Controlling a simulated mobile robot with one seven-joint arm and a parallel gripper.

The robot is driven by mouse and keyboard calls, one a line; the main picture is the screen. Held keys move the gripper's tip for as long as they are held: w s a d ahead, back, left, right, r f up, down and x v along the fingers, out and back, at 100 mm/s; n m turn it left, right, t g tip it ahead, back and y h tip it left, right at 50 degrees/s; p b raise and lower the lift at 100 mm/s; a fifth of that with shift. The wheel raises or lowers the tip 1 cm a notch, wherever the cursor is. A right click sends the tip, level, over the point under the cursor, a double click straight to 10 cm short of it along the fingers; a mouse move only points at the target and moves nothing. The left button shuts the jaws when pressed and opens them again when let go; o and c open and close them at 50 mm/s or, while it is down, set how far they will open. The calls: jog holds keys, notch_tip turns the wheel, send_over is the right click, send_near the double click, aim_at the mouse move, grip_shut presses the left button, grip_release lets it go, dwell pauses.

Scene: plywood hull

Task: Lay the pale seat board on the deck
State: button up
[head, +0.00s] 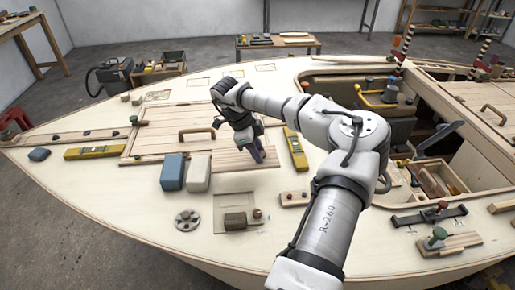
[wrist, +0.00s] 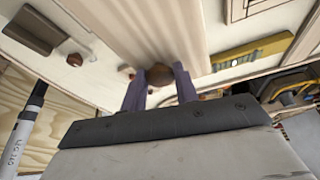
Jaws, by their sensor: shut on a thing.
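The pale seat board (head: 236,160) is a striped light-wood plank in the middle of the deck (head: 110,198) in the head view. In the wrist view the board (wrist: 150,30) runs away from my fingers. My gripper (head: 257,152) is at the board's right part, pointing down. My arm hides part of the deck on the right.
Blue (head: 173,172) and cream (head: 199,173) blocks stand left of the board. A yellow level (head: 295,149) lies close to its right. A wooden hatch with a handle (head: 197,133) is behind it. An open cockpit (head: 400,115) is at right.

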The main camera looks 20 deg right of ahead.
jog(key=shift+f+b, duration=1.95)
jog(key=shift+f, duration=1.55)
jog(key=o, duration=1.2)
jog(key=shift+c, duration=0.2)
jog(key=b+v, duration=0.2)
jog(key=v, duration=1.1)
jog(key=shift+w+a+r+b, duration=0.1)
jog(key=shift+a+r+b, duration=0.1)
jog(key=shift+r+b, duration=0.15)
